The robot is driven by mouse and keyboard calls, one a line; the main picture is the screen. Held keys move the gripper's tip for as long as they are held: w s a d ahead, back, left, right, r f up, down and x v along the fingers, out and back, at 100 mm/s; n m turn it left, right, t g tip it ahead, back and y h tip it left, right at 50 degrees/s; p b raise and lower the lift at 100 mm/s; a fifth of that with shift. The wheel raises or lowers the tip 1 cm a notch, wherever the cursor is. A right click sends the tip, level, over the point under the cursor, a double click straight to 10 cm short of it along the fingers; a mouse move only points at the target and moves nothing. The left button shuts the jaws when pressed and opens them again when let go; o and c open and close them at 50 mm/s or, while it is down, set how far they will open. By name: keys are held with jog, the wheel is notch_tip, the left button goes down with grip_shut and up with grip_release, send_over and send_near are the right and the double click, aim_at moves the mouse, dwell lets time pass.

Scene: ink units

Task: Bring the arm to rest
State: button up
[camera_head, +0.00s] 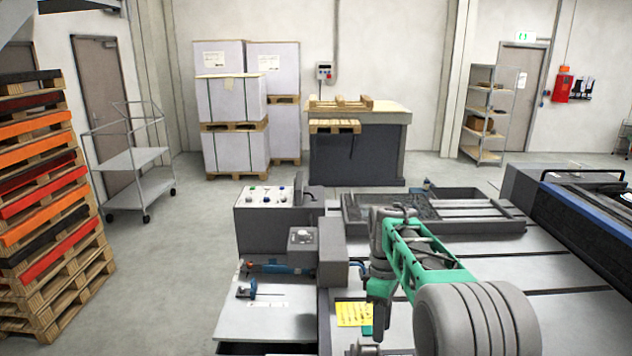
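My arm (425,258) shows at the lower right of the head view, with a large grey ribbed joint and a green link. The link runs up and away to a dark grey elbow, and a grey section hangs down from there toward the bottom edge. No fingertips of my gripper show; the lower end of the arm runs to the bottom of the picture. Whether it holds anything cannot be seen.
A grey machine table (570,275) lies under and beyond my arm. A control box (278,212) and a light side shelf with small tools (258,288) stand left of it. A yellow card (352,314) lies close to my arm. Stacked pallets (45,200) and a trolley (135,162) stand left; open floor lies between.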

jog(key=s+r+m+t+b, duration=0.1)
jog(key=s+r+m+t, duration=0.2)
jog(key=s+r+m, duration=0.35)
jog(key=s+f+m+t, duration=0.2)
jog(key=s+m, duration=0.1)
jog(key=s, duration=0.3)
jog(key=s+f+m+t+b, duration=0.1)
jog(key=s+f+m+t, duration=0.1)
jog(key=s, duration=0.4)
jog(key=shift+s+d+f+m, duration=0.15)
jog(key=shift+s+f+m, duration=0.1)
jog(key=shift+s+m, duration=0.25)
